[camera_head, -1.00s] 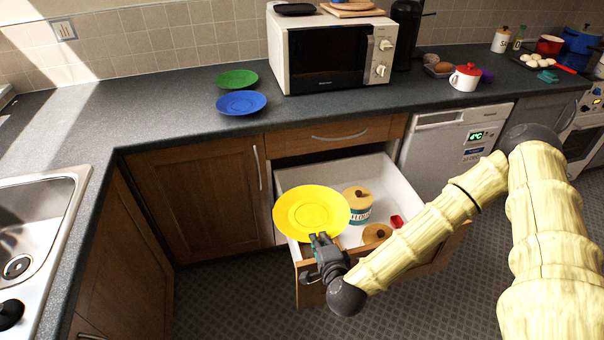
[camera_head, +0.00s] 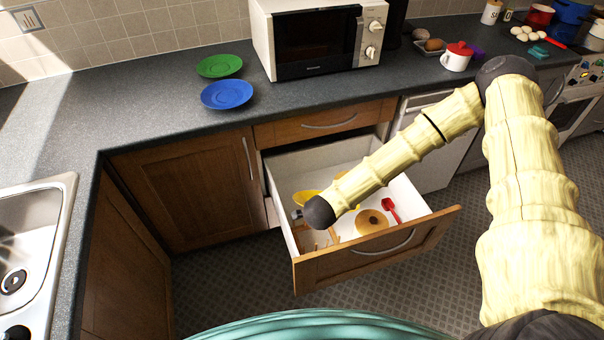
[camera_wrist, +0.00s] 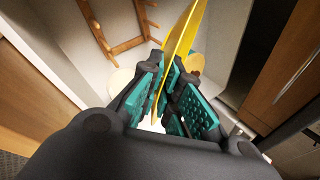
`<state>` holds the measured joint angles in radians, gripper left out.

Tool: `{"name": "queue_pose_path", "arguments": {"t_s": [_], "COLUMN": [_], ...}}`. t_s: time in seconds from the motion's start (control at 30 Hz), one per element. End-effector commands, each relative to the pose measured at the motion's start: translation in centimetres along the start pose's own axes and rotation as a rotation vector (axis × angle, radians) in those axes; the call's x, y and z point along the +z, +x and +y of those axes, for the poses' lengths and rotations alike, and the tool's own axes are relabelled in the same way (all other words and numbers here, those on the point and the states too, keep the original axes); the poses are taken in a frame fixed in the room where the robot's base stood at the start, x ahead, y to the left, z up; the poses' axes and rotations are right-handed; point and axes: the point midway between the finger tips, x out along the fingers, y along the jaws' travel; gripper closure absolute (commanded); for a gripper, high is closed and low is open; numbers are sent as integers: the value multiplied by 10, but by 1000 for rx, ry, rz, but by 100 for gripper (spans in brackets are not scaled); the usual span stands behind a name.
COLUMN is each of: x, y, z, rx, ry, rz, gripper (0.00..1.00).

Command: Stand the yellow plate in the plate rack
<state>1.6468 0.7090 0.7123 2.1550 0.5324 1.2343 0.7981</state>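The yellow plate (camera_head: 303,196) is inside the open drawer, mostly hidden by my arm in the head view. In the wrist view the plate (camera_wrist: 183,38) stands nearly on edge, with its rim between the teal pads of my gripper (camera_wrist: 170,78). My gripper is shut on the plate. The wooden plate rack (camera_wrist: 125,47) shows at the upper left of the wrist view, beside the plate. In the head view a small part of the wooden rack (camera_head: 334,237) shows near the drawer front. I cannot tell whether the plate touches the rack.
The drawer (camera_head: 352,260) stands open and also holds a round wooden lid (camera_head: 371,221) and a red scoop (camera_head: 392,210). A green plate (camera_head: 219,66), a blue plate (camera_head: 227,95) and a microwave (camera_head: 317,40) stand on the counter. The drawer walls are close around my gripper.

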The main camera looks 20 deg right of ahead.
Motion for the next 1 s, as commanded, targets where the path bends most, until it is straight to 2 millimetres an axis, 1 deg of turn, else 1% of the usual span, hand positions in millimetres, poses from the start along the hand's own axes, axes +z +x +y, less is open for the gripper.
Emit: {"name": "queue_pose_path", "arguments": {"t_s": [0.03, 0.27, 0.53, 0.67, 0.77, 0.9, 1.0], "x": [0, -2, 9, 21, 34, 56, 66], "y": [-5, -13, -30, -44, -57, -75, -81], "z": [-7, -13, -24, -36, -47, -68, -77], "rx": [37, 231, 429, 527, 598, 673, 698], "ry": [34, 214, 453, 607, 745, 937, 1023], "rz": [18, 99, 158, 176, 185, 184, 180], "gripper": [100, 100, 100, 100, 100, 100, 100]}}
